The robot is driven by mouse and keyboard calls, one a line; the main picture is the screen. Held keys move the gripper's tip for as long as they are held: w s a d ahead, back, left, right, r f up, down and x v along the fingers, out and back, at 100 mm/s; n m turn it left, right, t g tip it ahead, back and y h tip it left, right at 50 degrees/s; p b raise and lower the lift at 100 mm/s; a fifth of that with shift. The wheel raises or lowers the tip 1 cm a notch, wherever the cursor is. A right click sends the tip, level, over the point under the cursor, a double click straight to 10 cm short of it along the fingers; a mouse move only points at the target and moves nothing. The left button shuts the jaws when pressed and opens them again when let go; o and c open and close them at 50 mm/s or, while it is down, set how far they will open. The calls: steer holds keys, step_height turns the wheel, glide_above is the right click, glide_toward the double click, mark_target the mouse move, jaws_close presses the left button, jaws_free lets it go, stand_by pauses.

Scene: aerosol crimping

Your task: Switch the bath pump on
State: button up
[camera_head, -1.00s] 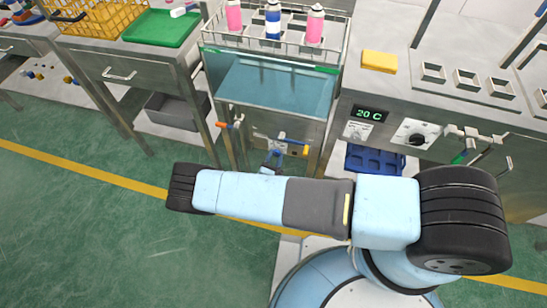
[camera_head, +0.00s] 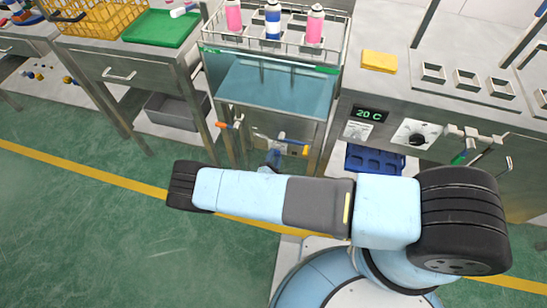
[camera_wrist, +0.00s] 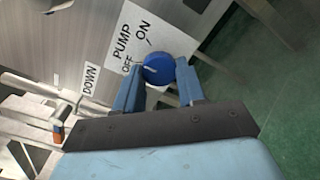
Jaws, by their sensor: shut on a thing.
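The bath (camera_head: 275,95) is a clear-walled tank of water in a steel stand in the head view. In the wrist view its pump switch is a round blue knob (camera_wrist: 159,68) on a white label (camera_wrist: 122,42) marked PUMP, ON and OFF. The white mark on the knob points to the OFF side. My gripper (camera_wrist: 157,76) is shut on the knob, with one blue finger on each side. In the head view my gripper (camera_head: 277,152) is small at the front of the stand, partly hidden by my arm; the knob cannot be made out there.
A wire rack (camera_head: 240,42) with pink and blue-white cans sits over the bath. An orange-handled valve (camera_head: 222,125) sticks out at the stand's left front. To the right is a bench with a 20 C display (camera_head: 369,114) and a dial (camera_head: 416,136). A DOWN label (camera_wrist: 90,80) is beside the pump label.

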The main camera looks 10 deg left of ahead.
steer(key=m, duration=0.4)
steer(key=shift+d, duration=0.1)
steer(key=shift+m, duration=1)
steer(key=shift+s+d+f, duration=0.1)
steer(key=shift+d, duration=0.05)
steer(key=o, duration=1.1)
steer(key=shift+c, duration=0.2)
steer(key=shift+a, duration=0.2)
steer(key=s+a, duration=0.1)
steer(key=s, duration=1.2)
steer(key=shift+s, duration=0.3)
